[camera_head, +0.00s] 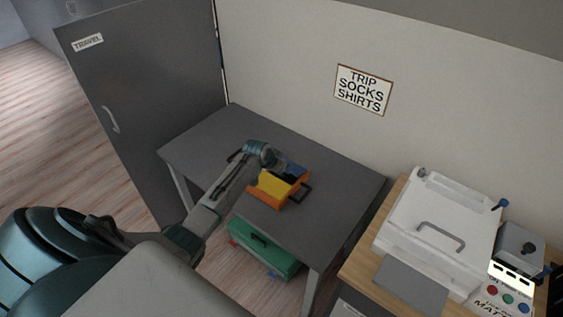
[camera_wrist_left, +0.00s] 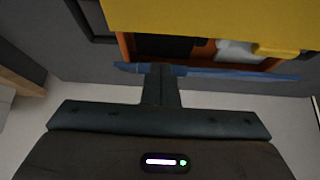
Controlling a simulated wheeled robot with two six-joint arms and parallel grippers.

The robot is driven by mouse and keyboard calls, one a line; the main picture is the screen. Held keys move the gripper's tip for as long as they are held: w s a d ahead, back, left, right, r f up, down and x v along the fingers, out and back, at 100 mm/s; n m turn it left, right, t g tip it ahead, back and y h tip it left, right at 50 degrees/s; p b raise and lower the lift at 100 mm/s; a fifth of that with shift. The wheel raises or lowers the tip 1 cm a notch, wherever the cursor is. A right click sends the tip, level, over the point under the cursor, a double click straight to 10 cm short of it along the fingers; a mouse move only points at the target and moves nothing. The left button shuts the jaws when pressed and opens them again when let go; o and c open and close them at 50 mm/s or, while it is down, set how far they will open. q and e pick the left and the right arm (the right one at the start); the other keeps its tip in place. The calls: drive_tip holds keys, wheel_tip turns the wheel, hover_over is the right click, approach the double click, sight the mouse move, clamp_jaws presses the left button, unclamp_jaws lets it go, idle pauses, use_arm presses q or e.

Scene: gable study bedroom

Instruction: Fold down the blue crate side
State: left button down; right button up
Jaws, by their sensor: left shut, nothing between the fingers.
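The orange crate (camera_head: 292,196) sits on the grey table, with a yellow panel (camera_head: 273,186) at its front and top. The blue crate side (camera_head: 297,170) shows at its back, partly hidden. In the left wrist view the blue side (camera_wrist_left: 225,74) is a thin strip, with the yellow panel (camera_wrist_left: 210,18) and orange frame (camera_wrist_left: 124,45) above it. My left gripper (camera_wrist_left: 161,70) is shut and empty, its fingertips at the blue strip; I cannot tell if they touch. In the head view my left wrist is behind the crate and its fingertips are hidden. My right gripper is not in view.
The grey table (camera_head: 330,190) is clear around the crate. A green case (camera_head: 262,250) lies below it. A grey cabinet door (camera_head: 150,90) stands at left. A white lidded box (camera_head: 440,225) stands on the wooden desk at right. A wall sign (camera_head: 362,90) hangs behind.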

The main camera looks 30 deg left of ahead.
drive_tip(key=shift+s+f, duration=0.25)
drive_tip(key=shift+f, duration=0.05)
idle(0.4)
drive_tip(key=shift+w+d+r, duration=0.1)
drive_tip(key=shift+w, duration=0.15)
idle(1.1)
